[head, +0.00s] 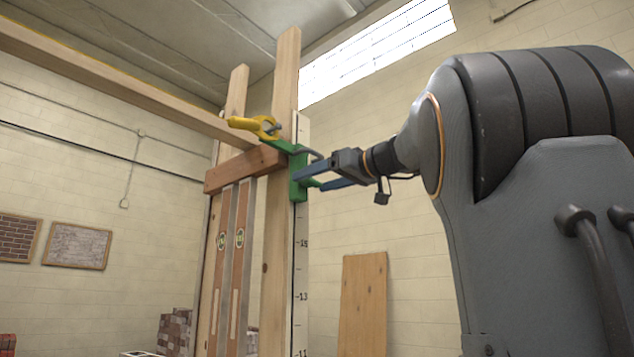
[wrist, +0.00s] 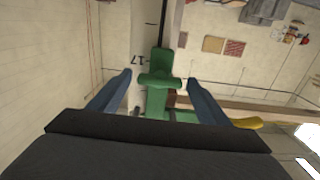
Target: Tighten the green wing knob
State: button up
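The green wing knob (wrist: 157,80) shows in the middle of the wrist view, its wings spread sideways across a green bracket (wrist: 155,103). My gripper (wrist: 160,77) is open, with one blue finger on each side of the knob and a visible gap to each. In the head view, my gripper (head: 311,180) reaches from the right to the green bracket (head: 299,178) on an upright wooden post (head: 280,110). The knob is mostly hidden by the fingers there. I cannot tell how deep the fingertips reach along the knob.
A yellow clamp (head: 246,124) sits just left of the bracket's top, by a reddish wooden crosspiece (head: 243,170). A long beam (head: 110,84) runs in from the upper left. A numbered scale (head: 302,270) runs down the post. A loose board (head: 362,305) leans at the wall.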

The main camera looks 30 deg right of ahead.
jog(key=shift+s, duration=0.1)
jog(key=b+v, duration=0.3)
jog(key=v, duration=0.4)
jog(key=shift+s+d, duration=0.15)
jog(key=shift+s, duration=0.15)
dwell(0.5)
